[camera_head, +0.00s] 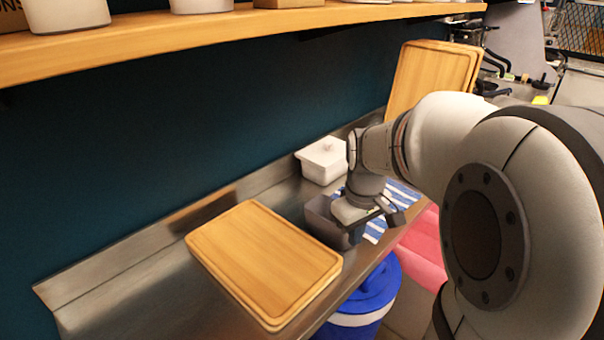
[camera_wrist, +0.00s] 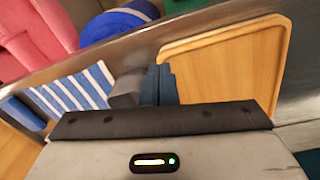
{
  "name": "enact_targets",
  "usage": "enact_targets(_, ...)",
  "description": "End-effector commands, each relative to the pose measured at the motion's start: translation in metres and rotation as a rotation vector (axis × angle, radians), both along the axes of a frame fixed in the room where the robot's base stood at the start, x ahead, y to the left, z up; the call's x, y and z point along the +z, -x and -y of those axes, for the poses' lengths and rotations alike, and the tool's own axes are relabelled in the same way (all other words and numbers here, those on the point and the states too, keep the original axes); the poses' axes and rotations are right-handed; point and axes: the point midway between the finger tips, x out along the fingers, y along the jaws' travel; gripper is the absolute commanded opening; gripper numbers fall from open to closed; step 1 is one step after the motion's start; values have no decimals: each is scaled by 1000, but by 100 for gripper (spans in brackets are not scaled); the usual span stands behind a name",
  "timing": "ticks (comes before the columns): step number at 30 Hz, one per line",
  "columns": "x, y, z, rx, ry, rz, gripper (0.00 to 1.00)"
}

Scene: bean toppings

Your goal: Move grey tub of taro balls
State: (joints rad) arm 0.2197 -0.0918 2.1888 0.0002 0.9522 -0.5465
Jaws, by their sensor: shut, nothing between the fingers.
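The grey tub (camera_head: 322,220) stands on the steel counter, just right of the wooden board. My gripper hides its right side and most of its opening, so I cannot see any taro balls. In the wrist view, a small grey patch beside the fingers looks like part of the tub (camera_wrist: 126,88). My gripper (camera_wrist: 158,75) is shut, with its fingers together and nothing between them. In the head view it is low over the counter, at the tub's right side. I cannot tell whether it touches the tub.
A wooden board (camera_head: 265,258) lies left of the tub. A white lidded tub (camera_head: 322,162) stands behind it. A blue-and-white striped cloth (camera_wrist: 75,92) lies on its other side. A blue bucket (camera_head: 372,293) stands below the counter edge. A wooden shelf (camera_head: 210,47) runs overhead.

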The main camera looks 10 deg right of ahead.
Motion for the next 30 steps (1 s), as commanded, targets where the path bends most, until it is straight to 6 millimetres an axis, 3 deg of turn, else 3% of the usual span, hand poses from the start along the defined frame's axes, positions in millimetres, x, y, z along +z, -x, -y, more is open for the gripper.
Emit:
enact_targets(3, -3, -32, 34, 97, 0, -46, 0)
enact_targets(10, -15, -60, 73, 224, -8, -88, 0)
enact_targets(17, -34, -63, 78, 247, -11, -95, 0)
enact_targets(30, -121, -64, 76, 248, -11, -95, 0)
